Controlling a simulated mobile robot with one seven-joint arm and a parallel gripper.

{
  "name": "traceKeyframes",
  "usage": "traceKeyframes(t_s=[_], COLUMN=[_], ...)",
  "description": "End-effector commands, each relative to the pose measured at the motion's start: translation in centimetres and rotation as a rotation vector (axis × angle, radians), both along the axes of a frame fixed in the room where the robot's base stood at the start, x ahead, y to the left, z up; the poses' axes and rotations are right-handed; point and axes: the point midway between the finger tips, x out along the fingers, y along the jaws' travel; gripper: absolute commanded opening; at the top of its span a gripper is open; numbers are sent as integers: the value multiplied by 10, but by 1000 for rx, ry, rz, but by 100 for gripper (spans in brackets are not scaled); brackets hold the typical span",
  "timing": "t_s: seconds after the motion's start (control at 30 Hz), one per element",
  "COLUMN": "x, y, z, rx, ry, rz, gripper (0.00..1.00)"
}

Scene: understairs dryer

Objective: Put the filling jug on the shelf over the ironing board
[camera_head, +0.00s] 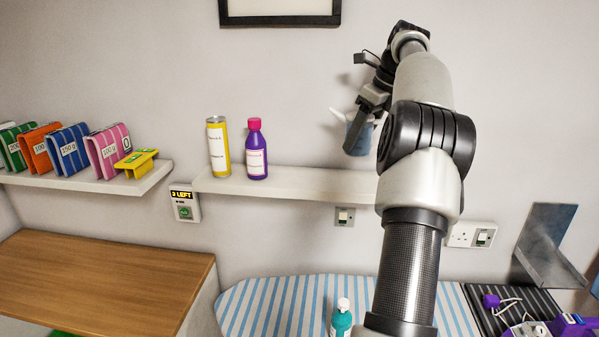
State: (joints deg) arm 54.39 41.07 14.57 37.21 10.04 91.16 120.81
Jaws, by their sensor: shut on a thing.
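The filling jug (358,138) is a blue vessel with a pale spout, in the head view right of centre. My gripper (361,118) is shut on it, and my gripper and arm hide part of it. The jug is at the right part of the white shelf (290,184), with its base a little above the shelf top in the picture; I cannot tell whether it touches. The ironing board (265,305), with a blue and white striped cover, lies below the shelf.
A yellow can (218,147) and a purple bottle (257,150) stand on the shelf's left part. A teal bottle (341,318) is at the ironing board. Coloured packets (68,149) fill another shelf at left. A wooden worktop (100,280) and a metal bracket (545,245) flank the board.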

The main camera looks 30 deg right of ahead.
Motion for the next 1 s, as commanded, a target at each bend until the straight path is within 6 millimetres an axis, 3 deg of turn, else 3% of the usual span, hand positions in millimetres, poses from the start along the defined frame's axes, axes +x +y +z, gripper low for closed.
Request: traceKeyframes(t_s=[0.2, 0.6, 1.0], x=[-2, -1, -1], y=[0, 0, 1], z=[-39, -88, -96], rx=[1, 1, -2], ry=[3, 2, 1], rz=[-2, -1, 1], gripper=[25, 25, 25])
